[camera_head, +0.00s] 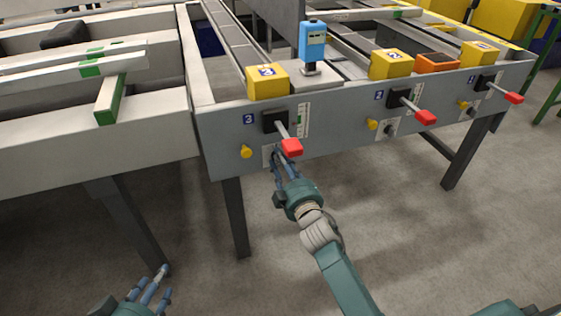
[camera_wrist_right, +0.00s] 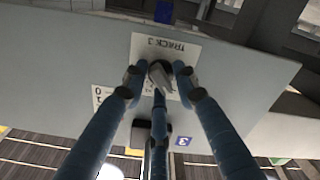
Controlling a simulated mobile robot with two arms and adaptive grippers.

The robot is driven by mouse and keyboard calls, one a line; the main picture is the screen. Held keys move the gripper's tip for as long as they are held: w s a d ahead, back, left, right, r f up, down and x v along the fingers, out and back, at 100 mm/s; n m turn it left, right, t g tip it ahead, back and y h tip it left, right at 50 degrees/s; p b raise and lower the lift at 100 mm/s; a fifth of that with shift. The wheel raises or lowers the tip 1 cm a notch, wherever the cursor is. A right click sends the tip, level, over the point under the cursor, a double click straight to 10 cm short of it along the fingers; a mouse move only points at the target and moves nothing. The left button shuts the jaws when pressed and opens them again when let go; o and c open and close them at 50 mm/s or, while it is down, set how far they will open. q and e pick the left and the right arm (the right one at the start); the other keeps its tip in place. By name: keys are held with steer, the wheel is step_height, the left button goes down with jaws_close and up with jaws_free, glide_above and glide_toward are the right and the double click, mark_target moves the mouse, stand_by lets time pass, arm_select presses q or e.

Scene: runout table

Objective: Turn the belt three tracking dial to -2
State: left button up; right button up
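The belt three tracking dial (camera_wrist_right: 160,75) is a small dark round knob with a lighter grey pointer bar, on a white plate (camera_wrist_right: 188,50) marked TRACK 3. In the wrist view it lies between the spread fingertips of my right gripper (camera_wrist_right: 158,82), which are around it; contact cannot be told. In the head view my right gripper (camera_head: 277,163) reaches up to the plate below the red-handled lever of belt 3 and mostly hides the dial. The dial's setting is not readable. My left gripper (camera_head: 152,285) is open and empty, low at the left, away from the table.
The red lever handle (camera_head: 291,147) sticks out just above my right gripper. A yellow knob (camera_head: 246,152) is left of it. Belts 2 and 1 have similar levers (camera_head: 425,117) further right. A dark table leg (camera_head: 235,215) stands below; open floor surrounds my arm.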

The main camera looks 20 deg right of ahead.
steer(key=shift+o, duration=0.9)
steer(key=shift+d+r, duration=0.35)
steer(key=shift+a+f, duration=0.1)
steer(key=shift+f, duration=0.05)
steer(key=s, duration=1.2)
steer(key=shift+d, duration=0.2)
